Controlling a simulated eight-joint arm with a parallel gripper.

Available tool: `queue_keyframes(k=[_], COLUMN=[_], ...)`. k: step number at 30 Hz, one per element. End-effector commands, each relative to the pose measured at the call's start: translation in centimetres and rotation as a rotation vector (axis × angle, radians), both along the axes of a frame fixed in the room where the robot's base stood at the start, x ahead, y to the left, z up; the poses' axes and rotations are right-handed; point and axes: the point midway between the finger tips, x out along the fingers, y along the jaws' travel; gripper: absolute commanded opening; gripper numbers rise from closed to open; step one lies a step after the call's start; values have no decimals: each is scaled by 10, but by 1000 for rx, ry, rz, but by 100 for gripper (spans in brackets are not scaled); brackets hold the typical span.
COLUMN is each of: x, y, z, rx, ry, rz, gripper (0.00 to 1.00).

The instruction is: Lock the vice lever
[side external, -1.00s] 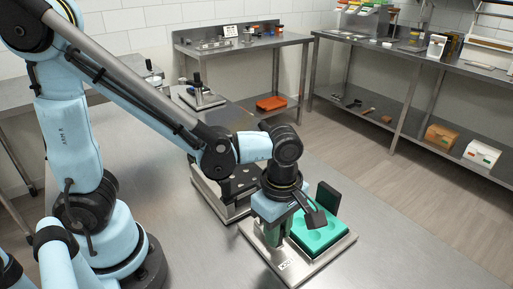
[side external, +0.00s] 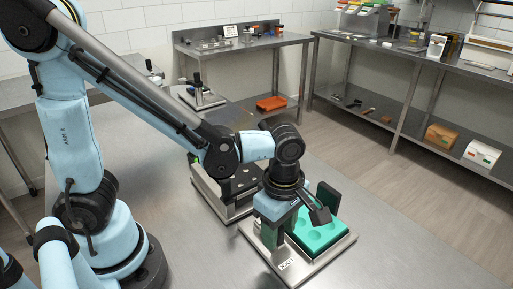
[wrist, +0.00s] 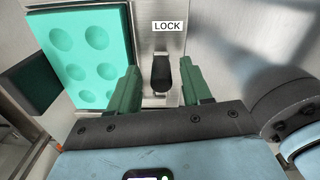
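The vice stands on a steel plate (side external: 337,252). The teal mould (side external: 322,238), with round cavities, sits in it and also shows in the wrist view (wrist: 84,50). A dark jaw block (side external: 327,196) stands at the mould's far side. The vice lever (wrist: 161,73) is a short black handle just below the LOCK label (wrist: 167,26) in the wrist view. My gripper (wrist: 160,84) is open, with one green finger on each side of the lever and visible gaps between. Contact cannot be seen. The side view hides the lever behind my gripper (side external: 274,236).
Another steel fixture with a dark top (side external: 240,182) stands close behind my gripper. The steel table is clear in front of the vice.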

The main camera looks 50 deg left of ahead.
Motion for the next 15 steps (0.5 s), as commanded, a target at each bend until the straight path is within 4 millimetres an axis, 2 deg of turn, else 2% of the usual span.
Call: queue_keyframes(k=[8, 15], x=[0, -1], y=[0, 0], z=[5, 31], rx=[0, 0], ry=[1, 1], rz=[-1, -1], gripper=[49, 49])
